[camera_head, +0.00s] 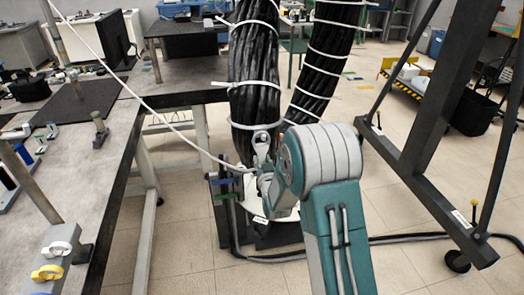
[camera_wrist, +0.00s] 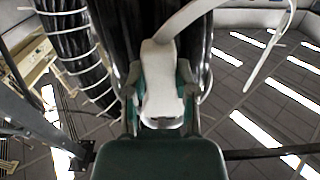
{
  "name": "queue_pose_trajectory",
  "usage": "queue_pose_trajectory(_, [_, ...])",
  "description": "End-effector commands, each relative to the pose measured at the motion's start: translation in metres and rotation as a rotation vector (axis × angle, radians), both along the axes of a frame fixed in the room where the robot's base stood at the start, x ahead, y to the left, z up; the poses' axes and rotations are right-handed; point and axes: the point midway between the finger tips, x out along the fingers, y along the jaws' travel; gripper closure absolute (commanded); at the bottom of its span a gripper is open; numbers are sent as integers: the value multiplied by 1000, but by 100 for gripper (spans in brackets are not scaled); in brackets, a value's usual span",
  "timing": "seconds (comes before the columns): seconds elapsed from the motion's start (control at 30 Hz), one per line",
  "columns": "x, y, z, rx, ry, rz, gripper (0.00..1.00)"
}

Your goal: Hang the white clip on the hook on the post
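My gripper (camera_head: 264,178) is at the end of my teal arm, in front of the hanging black cable bundle. In the wrist view my gripper (camera_wrist: 160,85) has its fingers on both sides of the white clip (camera_wrist: 161,88) and appears shut on it. The clip's white cord runs up and to the right there. In the head view the white cord (camera_head: 150,108) runs from the upper left down to the gripper. A dark post (camera_head: 222,170) with blue and green bars stands just left of the gripper. I cannot make out which part of it is a hook.
Black cable bundles (camera_head: 256,70) with white ties hang behind the gripper. A grey workbench (camera_head: 120,130) fills the left, with a white clip and a yellow clip (camera_head: 47,273) on a block. A dark metal frame (camera_head: 425,180) stands at right. Floor between is mostly open.

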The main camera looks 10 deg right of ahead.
Motion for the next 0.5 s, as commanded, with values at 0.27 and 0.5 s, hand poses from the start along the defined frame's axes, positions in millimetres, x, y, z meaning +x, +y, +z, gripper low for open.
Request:
queue_pose_trajectory(0.27, [0,-1,0,0,0,0,100])
queue_pose_trajectory(0.5, [-3,-1,5,0,-1,0,100])
